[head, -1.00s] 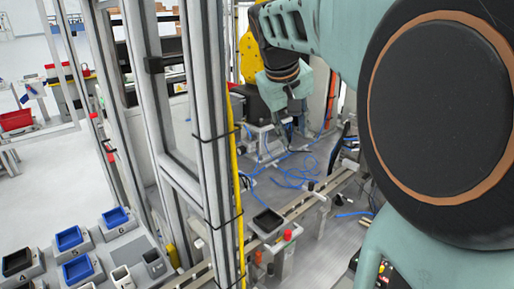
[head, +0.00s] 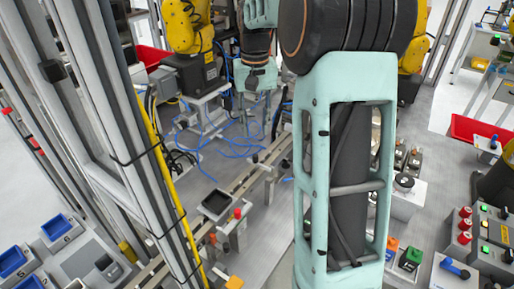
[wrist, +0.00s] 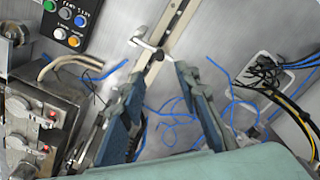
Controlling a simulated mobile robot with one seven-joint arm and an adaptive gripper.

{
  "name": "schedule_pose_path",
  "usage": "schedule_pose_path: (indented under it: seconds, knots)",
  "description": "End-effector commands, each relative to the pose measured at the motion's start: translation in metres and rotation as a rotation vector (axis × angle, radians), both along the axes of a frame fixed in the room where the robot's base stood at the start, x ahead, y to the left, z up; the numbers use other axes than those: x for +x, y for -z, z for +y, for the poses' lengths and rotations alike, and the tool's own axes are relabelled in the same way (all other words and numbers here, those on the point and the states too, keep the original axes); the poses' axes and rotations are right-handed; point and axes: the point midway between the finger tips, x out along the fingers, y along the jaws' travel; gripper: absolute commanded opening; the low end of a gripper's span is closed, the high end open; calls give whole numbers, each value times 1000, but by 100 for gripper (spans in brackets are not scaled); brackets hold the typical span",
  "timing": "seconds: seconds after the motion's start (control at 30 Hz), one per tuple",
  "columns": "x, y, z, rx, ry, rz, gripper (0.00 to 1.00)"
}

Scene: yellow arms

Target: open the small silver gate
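My gripper (wrist: 158,76) is open and empty in the wrist view, its two blue-grey fingers apart over the floor and rail. A small silver piece with a bent arm (wrist: 148,43) sits across the rail just beyond the fingertips, not touching them. It looks like the small silver gate, but I cannot be sure. In the head view a small silver piece (head: 268,170) stands on the conveyor rail (head: 245,186), below my gripper (head: 258,92). The gripper's fingers are small and unclear there.
A button panel (wrist: 72,22) and a metal fixture (wrist: 35,130) stand left in the wrist view. Blue cables (head: 236,148) lie on the floor. A grey frame post (head: 118,130) stands left of the rail. A black tray (head: 215,203) sits near the rail's front end.

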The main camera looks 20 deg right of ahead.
Motion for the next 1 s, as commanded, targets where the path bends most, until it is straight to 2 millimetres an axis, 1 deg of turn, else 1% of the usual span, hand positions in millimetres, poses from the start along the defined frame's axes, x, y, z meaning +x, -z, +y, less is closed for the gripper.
schedule_pose_path:
  seconds: [0.03, 0.3, 0.5, 0.63, 0.9, 0.93, 1.0]
  knots:
    - [-1, 9, 0, 0, 0, 4, 30]
    - [-1, 61, 0, 0, -1, 4, 30]
    - [-1, 86, 0, -2, -1, 2, 30]
    - [-1, 94, 0, -2, -1, -1, 30]
    - [-1, 95, 0, -2, -1, -1, 30]
    - [-1, 95, 0, -2, -1, -1, 28]
    - [-1, 95, 0, -2, -1, -1, 20]
